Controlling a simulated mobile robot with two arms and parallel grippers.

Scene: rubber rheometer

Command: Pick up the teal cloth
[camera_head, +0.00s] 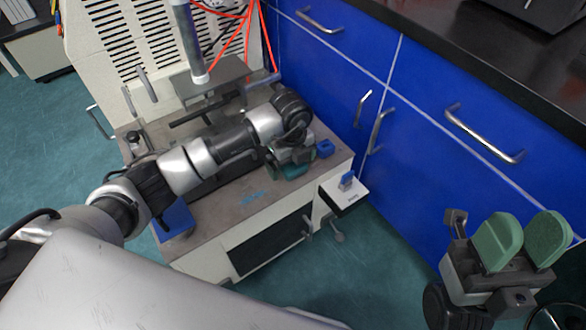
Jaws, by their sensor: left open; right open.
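I cannot clearly make out the teal cloth. My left gripper (294,165) is above the right part of the grey-brown machine table (225,215). Its green finger pads point down and to the right, and the wrist partly hides them. Whether cloth lies under them is hidden. My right gripper (522,240) is open and empty at the lower right, its green pads pointing up, in front of the blue cabinet and far from the table.
A small blue block (325,148) sits right of my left gripper. A flat blue piece (173,219) is at the table's left edge. Blue cabinets (425,165) with metal handles stand behind and right.

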